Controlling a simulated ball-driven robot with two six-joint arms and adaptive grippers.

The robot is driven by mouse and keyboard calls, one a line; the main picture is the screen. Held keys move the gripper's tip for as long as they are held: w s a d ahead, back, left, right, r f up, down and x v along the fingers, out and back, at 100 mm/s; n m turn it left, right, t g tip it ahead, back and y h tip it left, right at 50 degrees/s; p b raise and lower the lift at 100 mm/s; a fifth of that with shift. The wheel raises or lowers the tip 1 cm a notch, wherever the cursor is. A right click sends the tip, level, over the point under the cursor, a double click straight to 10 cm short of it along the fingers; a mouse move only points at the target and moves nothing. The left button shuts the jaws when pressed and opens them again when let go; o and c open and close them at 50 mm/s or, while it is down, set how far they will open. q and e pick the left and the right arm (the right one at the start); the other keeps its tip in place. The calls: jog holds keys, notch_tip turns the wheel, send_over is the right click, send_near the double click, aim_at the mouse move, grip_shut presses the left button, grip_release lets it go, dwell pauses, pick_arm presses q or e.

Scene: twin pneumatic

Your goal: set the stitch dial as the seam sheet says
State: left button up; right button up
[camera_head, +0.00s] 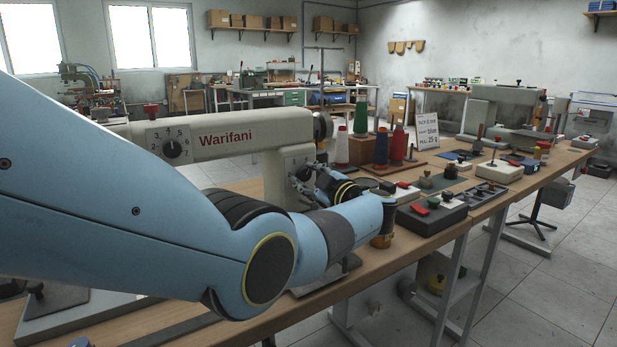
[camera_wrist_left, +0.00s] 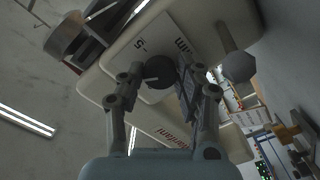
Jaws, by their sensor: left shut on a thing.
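The cream sewing machine (camera_head: 230,136), marked "Warifani", stands on the bench. A black dial (camera_head: 173,148) ringed with numbers is on its arm at the left; its pointer is too small to read. My left gripper (camera_head: 308,183) is at a second dark knob (camera_head: 304,172) on the machine's pillar. In the left wrist view, the gripper (camera_wrist_left: 160,82) is shut on a dark round knob (camera_wrist_left: 159,71), on a cream face with a "5" and a partly hidden "mm"-like mark. A white card (camera_head: 427,131) stands behind; its print is small, with "blue" and "25 g" seemingly legible. My right gripper is not in view.
Red thread cones (camera_head: 397,146) and a green cone (camera_head: 361,118) stand behind the gripper. A pale block (camera_head: 499,171) with an upright post stands farther right. My left arm hides the bench's near left.

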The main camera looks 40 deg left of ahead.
pick_arm(q)
jog(key=o, duration=1.1)
jog(key=shift+d+f, duration=0.1)
jog(key=shift+o, duration=0.2)
notch_tip(320, 180, up, 10)
jog(key=shift+w+d+f, duration=0.1)
jog(key=shift+f, duration=0.05)
jog(key=shift+r, duration=0.2)
